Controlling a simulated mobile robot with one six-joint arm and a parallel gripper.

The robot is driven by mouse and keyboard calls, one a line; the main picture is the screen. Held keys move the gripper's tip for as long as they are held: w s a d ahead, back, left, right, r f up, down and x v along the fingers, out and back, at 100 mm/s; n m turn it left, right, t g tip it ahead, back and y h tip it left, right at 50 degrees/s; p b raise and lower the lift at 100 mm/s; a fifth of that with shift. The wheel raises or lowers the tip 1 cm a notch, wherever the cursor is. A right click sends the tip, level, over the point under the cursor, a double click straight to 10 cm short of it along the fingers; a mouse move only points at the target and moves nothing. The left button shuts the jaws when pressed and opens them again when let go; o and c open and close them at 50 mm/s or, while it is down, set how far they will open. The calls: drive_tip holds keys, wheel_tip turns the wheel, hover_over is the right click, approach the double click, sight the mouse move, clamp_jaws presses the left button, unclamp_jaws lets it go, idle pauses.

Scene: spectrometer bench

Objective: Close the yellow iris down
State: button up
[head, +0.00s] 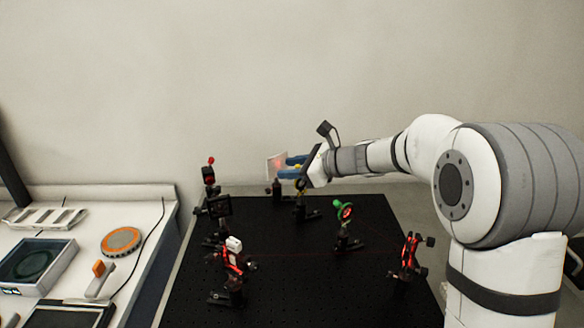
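My gripper (288,167) reaches in from the right at the back of the black breadboard. Its two blue fingers point left and show a gap between them, so it looks open. A dark post mount (299,208) stands just below the gripper, and its upper part is hidden by the fingers and wrist. Whether a finger touches anything there is too small to tell.
A green ring mount (344,211) stands right of the gripper. A pale screen with a red spot (276,167) stands behind the fingertips. Red-and-black mounts (408,258) (232,262) stand nearer. Dark mounts (218,206) line the left. A side bench holds an orange-rimmed disc (121,241).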

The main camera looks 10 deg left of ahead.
drive_tip(key=shift+c, duration=0.5)
clamp_jaws()
drive_tip(key=n+t+h+b, duration=0.1)
drive_tip(key=b, duration=0.1)
drive_tip(key=s+a+f+n+t+h+b, duration=0.1)
drive_tip(key=n+b, duration=0.1)
drive_tip(key=b, duration=0.1)
drive_tip(key=shift+s+f+h, duration=0.1)
drive_tip(key=shift+s+h, duration=0.1)
drive_tip(key=shift+h, duration=0.1)
drive_tip(key=shift+o, duration=0.5)
unclamp_jaws()
